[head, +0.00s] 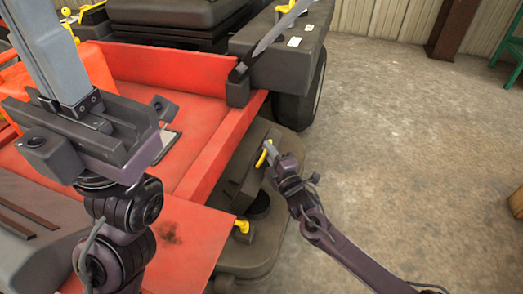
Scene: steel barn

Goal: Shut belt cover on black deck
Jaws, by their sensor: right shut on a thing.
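The black deck (248,259) juts out at the right side of a red machine. The belt cover (242,172), a dark panel with a yellow handle (263,155), stands tilted up from the deck; its exact angle is hard to tell. A dark round part (259,207) shows on the deck beside it. My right gripper (268,151) is shut on the yellow handle, its arm coming from the lower right. My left gripper (55,45) is close to the camera at the upper left, above the red body, apart from the cover; its jaw opening cannot be made out.
The red body (190,140) borders the deck on the left. A yellow knob (241,226) sits on the deck nearer me. A dark fender (290,62) with a lever and a wheel (308,95) stand behind. The concrete floor (420,140) to the right is mostly clear.

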